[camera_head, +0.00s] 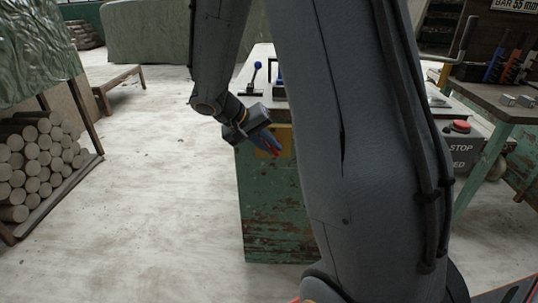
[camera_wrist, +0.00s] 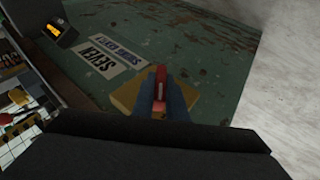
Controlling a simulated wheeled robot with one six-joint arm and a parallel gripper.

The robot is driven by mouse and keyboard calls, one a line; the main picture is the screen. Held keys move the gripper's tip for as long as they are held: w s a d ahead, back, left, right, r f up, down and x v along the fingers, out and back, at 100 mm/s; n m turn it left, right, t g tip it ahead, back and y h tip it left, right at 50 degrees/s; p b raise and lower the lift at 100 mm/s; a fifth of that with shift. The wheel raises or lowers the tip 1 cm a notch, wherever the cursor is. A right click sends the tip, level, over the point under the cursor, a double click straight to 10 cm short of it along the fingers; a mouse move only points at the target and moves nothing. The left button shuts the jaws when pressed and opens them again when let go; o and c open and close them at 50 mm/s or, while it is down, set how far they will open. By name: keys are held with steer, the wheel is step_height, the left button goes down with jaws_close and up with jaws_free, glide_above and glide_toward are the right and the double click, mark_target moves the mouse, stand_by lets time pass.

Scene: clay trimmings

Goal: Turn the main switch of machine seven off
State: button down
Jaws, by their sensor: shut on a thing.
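The main switch shows in the wrist view as a red handle (camera_wrist: 160,84) on a yellow plate (camera_wrist: 127,95). The plate is fixed to a worn green machine cabinet (camera_wrist: 215,55), beside a white label reading SEVEN (camera_wrist: 97,62). My gripper (camera_wrist: 160,97) is shut on the red handle, its blue fingers on either side. In the head view my gripper (camera_head: 271,146) is at the upper part of the green cabinet (camera_head: 275,210), by the yellow plate (camera_head: 284,136). My own arm hides the cabinet's right side. The handle's exact angle is hard to tell.
A blue-knobbed lever (camera_head: 257,66) stands on the cabinet top. A grey box with a red stop button (camera_head: 460,127) is at right, near a green workbench (camera_head: 490,95). Stacked clay logs (camera_head: 40,160) are at left. The floor left of the cabinet is clear.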

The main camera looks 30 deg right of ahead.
steer(key=h, duration=0.1)
steer(key=n+g+h+b, duration=0.1)
steer(key=h, duration=0.1)
steer(key=g+h+b, duration=0.1)
steer(key=shift+w+a+f+h, duration=0.2)
steer(key=shift+a+f+h, duration=0.05)
steer(key=shift+f+h, duration=0.15)
steer(key=n+h, duration=0.1)
steer(key=h, duration=0.1)
steer(key=n+g+h, duration=0.1)
steer(key=h, duration=0.1)
steer(key=shift+g+h, duration=0.3)
steer(key=c, duration=1.8)
jaws_free()
steer(key=shift+o, duration=0.2)
steer(key=w+a, duration=0.1)
steer(key=a, duration=0.6)
steer(key=shift+w+a, duration=0.25)
